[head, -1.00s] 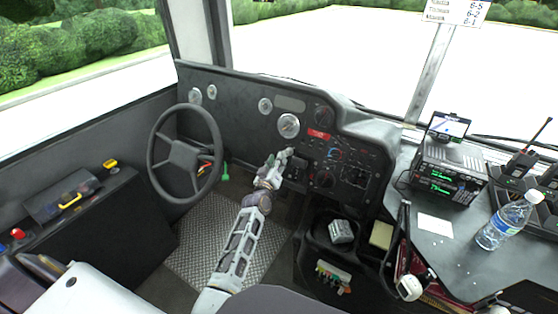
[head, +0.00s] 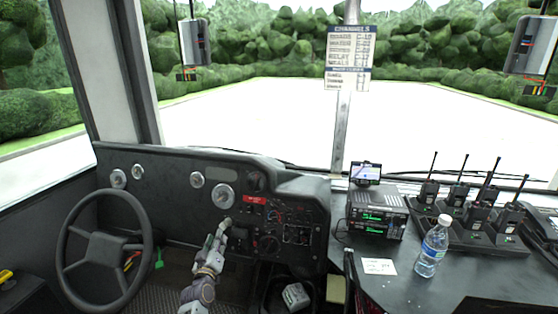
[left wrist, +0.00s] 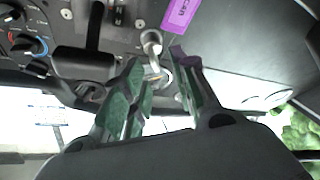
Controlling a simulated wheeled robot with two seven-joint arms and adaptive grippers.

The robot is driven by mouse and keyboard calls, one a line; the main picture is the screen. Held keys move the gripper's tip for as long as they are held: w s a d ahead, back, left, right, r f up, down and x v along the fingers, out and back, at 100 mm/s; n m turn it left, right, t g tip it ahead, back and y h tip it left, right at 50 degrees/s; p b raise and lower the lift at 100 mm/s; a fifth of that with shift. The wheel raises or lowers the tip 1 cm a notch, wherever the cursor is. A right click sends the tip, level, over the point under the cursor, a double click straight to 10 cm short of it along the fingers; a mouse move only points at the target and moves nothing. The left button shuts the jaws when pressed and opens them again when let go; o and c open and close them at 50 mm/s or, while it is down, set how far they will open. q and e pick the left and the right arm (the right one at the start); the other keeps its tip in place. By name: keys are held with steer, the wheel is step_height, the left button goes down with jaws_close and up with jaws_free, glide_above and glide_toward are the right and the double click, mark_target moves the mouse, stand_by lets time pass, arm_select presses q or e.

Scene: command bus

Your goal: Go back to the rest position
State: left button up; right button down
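My left arm reaches up from the bottom of the head view. Its gripper (head: 223,232) is at the lower dashboard (head: 180,192), left of the red label. In the left wrist view the two green-lined fingers (left wrist: 158,62) stand apart. A small silver key or knob (left wrist: 151,40) on the panel shows beyond and between the fingertips. I see nothing clamped between them. Whether a finger touches the panel is unclear. My right gripper is not in view.
The steering wheel (head: 103,250) is left of my arm. On the right a console (head: 405,288) carries a radio (head: 377,213), a water bottle (head: 432,247) and a rack of several handheld radios (head: 480,235). A purple tag (left wrist: 181,15) is near the knob.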

mark_target(221, 228)
arm_select(q)
steer(key=shift+w+d+r, duration=0.15)
steer(key=shift+w+r, duration=0.15)
steer(key=shift+w, duration=0.3)
steer(key=shift+w+d+r, duration=0.1)
steer(key=shift+w+r, duration=0.2)
steer(key=shift+w, duration=0.3)
steer(key=shift+w+a, duration=0.1)
steer(key=shift+w, duration=1)
steer(key=shift+w+a+f, duration=0.1)
steer(key=shift+w+f, duration=0.05)
steer(key=shift+w, duration=0.35)
steer(key=shift+s+f, duration=0.1)
steer(key=shift+s, duration=0.05)
